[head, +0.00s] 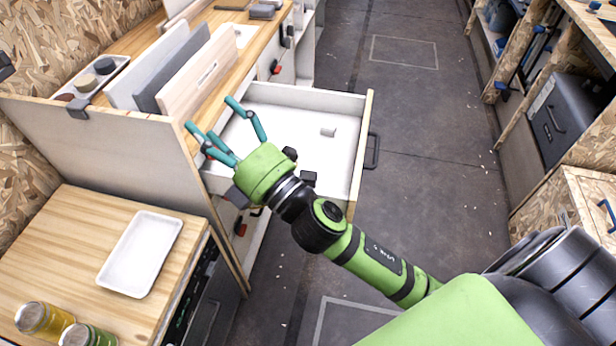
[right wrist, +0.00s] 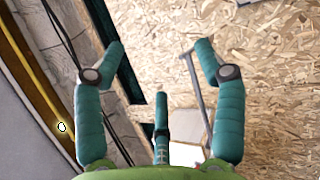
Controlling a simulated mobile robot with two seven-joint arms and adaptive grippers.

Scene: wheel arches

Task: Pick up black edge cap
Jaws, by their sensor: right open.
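A dark cap (head: 77,108) sits over the top edge of the pale panel at the left counter in the head view. Two small dark pieces, one near the wrist (head: 290,153) and one nearer the drawer front (head: 308,178), show in the open drawer (head: 348,102). I cannot tell for certain which of these is the black edge cap. My right gripper (head: 213,115) has its teal fingers spread, empty, by the counter edge and the drawer's left side. It also shows open in the right wrist view (right wrist: 160,62). My left gripper is out of view.
A small pale cylinder (head: 328,131) lies in the drawer. Upright boards (head: 200,78) and a tray with round pieces (head: 92,78) stand on the counter. A white tray (head: 140,254) and two jars (head: 45,320) are on the lower wooden top.

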